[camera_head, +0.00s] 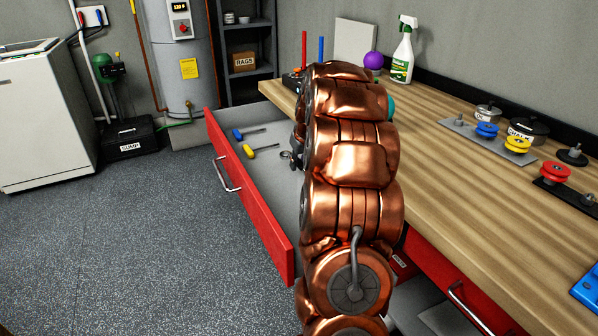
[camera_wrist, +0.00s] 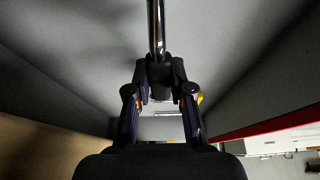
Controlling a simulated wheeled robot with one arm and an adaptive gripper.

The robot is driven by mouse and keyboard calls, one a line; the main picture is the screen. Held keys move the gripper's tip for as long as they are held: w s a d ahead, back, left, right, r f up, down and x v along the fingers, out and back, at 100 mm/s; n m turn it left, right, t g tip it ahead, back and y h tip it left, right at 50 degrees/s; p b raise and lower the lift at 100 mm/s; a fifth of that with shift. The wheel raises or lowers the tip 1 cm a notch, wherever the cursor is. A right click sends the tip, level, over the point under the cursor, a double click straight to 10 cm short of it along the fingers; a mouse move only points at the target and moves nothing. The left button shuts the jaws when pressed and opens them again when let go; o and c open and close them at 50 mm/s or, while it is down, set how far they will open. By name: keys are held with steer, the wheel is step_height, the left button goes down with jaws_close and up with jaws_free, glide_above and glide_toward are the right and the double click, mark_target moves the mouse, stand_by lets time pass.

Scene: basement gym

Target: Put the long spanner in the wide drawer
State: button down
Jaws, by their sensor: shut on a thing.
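The wide drawer (camera_head: 240,195) is pulled open below the bench, with a red front and a grey inside. My gripper (camera_wrist: 163,75) is shut on the shiny metal shaft of the long spanner (camera_wrist: 156,28) in the wrist view. Grey drawer walls rise on both sides there, and the red front edge (camera_wrist: 265,130) shows at the right. In the head view my copper-coloured arm hides most of the gripper. A ring-shaped spanner end (camera_head: 286,156) shows beside the arm, over the drawer. I cannot tell whether the spanner touches the drawer floor.
A blue-handled screwdriver (camera_head: 240,134) and a yellow-handled one (camera_head: 250,151) lie in the drawer's far part. The wooden bench (camera_head: 440,170) holds a spray bottle (camera_head: 403,50), a purple ball (camera_head: 373,60) and several knobs and pots. Another red drawer (camera_head: 450,280) is at the lower right.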

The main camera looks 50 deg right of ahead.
mark_target(299, 181)
steer(key=shift+w+d, duration=0.15)
steer(key=shift+w, duration=0.05)
steer(key=shift+f, duration=1.8)
steer(key=shift+f, duration=0.1)
steer(key=c, duration=1)
jaws_free()
steer(key=v, duration=1.2)
